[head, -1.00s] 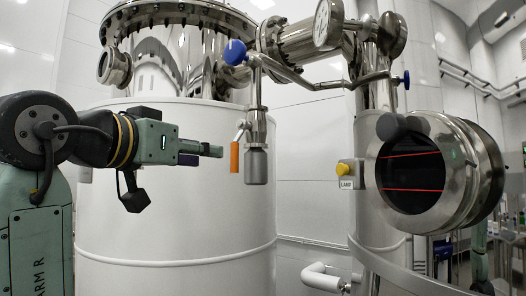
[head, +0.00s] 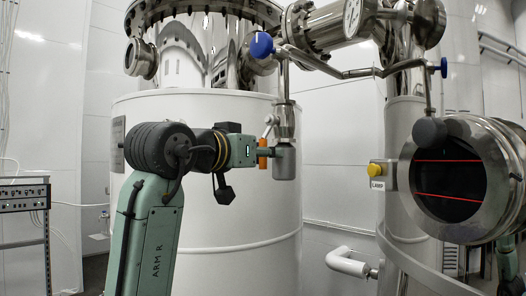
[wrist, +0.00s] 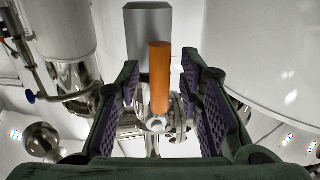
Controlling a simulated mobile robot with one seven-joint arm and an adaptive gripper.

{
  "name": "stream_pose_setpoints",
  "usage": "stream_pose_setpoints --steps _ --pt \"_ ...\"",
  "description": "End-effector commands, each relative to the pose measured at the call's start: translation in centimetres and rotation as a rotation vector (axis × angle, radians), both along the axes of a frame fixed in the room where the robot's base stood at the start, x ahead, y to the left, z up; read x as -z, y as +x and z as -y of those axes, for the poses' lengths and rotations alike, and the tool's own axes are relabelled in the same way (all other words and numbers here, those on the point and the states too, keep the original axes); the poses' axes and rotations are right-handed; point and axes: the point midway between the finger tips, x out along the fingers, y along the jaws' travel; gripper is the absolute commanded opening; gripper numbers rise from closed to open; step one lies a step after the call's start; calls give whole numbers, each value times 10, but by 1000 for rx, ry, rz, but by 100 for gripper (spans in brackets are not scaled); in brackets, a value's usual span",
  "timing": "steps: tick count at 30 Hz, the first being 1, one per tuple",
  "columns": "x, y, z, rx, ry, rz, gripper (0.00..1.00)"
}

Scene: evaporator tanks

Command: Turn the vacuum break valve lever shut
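The vacuum break valve (head: 284,122) hangs from a steel pipe in front of the white tank, with a grey cylinder (head: 285,163) at its lower end. Its orange lever (head: 262,143) hangs straight down beside the valve in the head view. In the wrist view the orange lever (wrist: 160,65) stands in the gap between my fingers, with space showing on both sides. My gripper (wrist: 158,100) is open, its purple-padded fingers left and right of the lever. In the head view my gripper (head: 268,153) reaches across the lever and partly hides it.
A pipe with blue knobs (head: 262,44) runs above the valve. The large white tank (head: 200,205) stands close behind. To the right are a yellow lamp button (head: 376,169) and a round steel sight glass (head: 449,180). A white pipe elbow (head: 345,260) sits low right.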

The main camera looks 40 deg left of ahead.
Motion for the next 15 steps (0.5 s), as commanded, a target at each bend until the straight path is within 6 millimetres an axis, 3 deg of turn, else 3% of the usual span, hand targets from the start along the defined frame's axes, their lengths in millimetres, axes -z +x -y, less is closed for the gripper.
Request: stream_pose_setpoints --steps 3,15 --pt "0 0 0 0 0 0 32" --pt "0 0 0 0 0 0 6"
